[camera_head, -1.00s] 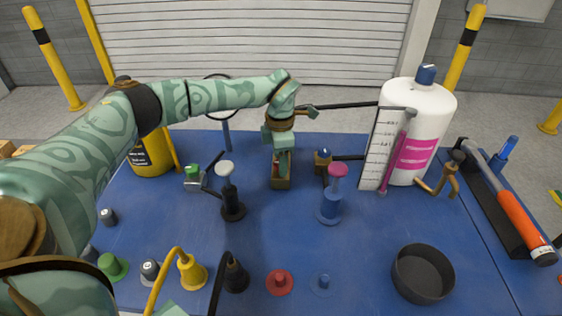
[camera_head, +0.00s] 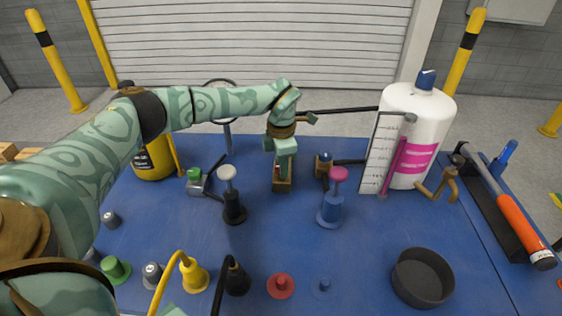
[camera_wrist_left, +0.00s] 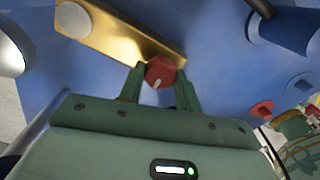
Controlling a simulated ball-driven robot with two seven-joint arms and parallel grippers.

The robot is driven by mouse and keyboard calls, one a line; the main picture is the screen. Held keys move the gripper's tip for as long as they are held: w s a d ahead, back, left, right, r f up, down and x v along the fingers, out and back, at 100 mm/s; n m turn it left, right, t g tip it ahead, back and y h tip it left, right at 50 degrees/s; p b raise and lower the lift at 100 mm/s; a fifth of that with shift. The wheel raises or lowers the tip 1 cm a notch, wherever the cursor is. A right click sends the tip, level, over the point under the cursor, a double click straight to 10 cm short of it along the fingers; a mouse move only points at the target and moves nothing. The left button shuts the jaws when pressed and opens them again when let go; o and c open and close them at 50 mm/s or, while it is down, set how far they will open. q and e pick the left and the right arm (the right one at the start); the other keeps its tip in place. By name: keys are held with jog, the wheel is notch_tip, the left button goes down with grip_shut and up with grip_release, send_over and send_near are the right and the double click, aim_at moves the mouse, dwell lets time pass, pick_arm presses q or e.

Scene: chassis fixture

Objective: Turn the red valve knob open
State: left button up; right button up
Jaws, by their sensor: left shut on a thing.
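The red valve knob (camera_wrist_left: 160,72) sits between the two fingertips of my left gripper (camera_wrist_left: 160,84) in the left wrist view, with a pale mark on its face. The gripper is shut on it from both sides. The knob is on a brass valve body (camera_wrist_left: 125,35) with a round pale end. In the head view, my left gripper (camera_head: 282,166) reaches down onto this brass body (camera_head: 282,186) at the middle of the blue table. The knob is mostly hidden there by the fingers.
A green-knobbed valve (camera_head: 194,174) and a black plunger (camera_head: 232,196) stand left of the gripper. A blue-knobbed valve (camera_head: 323,160) and a pink-topped blue plunger (camera_head: 333,196) stand close on its right.

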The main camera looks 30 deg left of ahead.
pick_arm(q)
jog(key=n+p, duration=0.3)
jog(key=shift+r, duration=0.3)
jog(key=n+p, duration=0.3)
jog(key=n, duration=0.1)
jog(key=shift+n+p, duration=0.35)
jog(key=shift+n, duration=0.05)
jog(key=n+p, duration=0.3)
jog(key=n, duration=0.2)
jog(key=shift+p, duration=0.3)
jog(key=shift+f+n+p, duration=0.15)
jog(key=shift+n+p, duration=0.8)
jog(key=shift+n, duration=1.15)
pick_arm(e)
notch_tip(320, 180, up, 13)
jog(key=w, duration=0.2)
jog(key=shift+w+f+t, duration=0.2)
jog(key=shift+t, duration=0.1)
pick_arm(q)
jog(key=shift+w, duration=0.1)
pick_arm(e)
jog(key=shift+r, duration=0.1)
pick_arm(q)
jog(key=o, duration=1)
jog(key=shift+f, duration=0.1)
jog(key=shift+c, duration=0.2)
jog(key=shift+d, duration=0.1)
